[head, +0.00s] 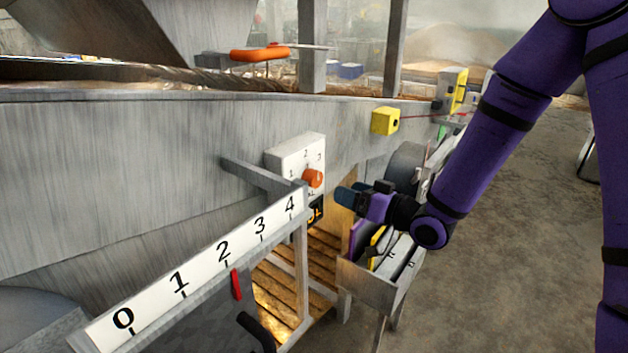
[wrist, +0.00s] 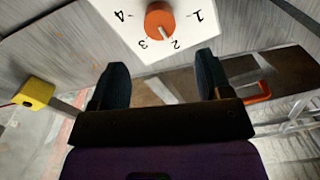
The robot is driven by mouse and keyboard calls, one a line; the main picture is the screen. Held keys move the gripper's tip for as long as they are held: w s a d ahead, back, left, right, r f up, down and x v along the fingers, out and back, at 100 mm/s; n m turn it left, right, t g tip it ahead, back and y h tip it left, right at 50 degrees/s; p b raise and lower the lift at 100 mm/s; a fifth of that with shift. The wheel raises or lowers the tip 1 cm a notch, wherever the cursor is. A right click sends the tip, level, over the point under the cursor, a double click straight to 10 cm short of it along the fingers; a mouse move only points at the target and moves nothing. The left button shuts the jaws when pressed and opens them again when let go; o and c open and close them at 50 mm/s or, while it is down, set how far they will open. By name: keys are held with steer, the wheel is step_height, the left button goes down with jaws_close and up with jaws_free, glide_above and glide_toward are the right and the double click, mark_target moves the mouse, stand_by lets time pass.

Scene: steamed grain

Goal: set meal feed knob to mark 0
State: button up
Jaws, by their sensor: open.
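An orange round knob (head: 313,178) sits on a white dial plate (head: 283,157) on the grey trough's side. In the wrist view the knob (wrist: 160,17) stands above the fingertips, with marks 1 to 4 around it upside down. Its pale pointer line lies between marks 2 and 3, closer to 2. No mark 0 shows on this plate in either view. My gripper (head: 344,195) is open and empty, just right of and below the knob in the head view. Its two dark fingers (wrist: 162,66) are apart and do not touch the knob.
A white scale bar (head: 208,261) numbered 0 to 4, with a red pointer (head: 236,285) near 2, runs in front. A grey bracket (head: 257,175) reaches toward the plate. A yellow box (head: 385,121) is farther along. Open floor lies right.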

mark_target(318, 180)
steer(key=x, duration=0.9)
steer(key=shift+w+a, duration=0.3)
steer(key=c, duration=0.9)
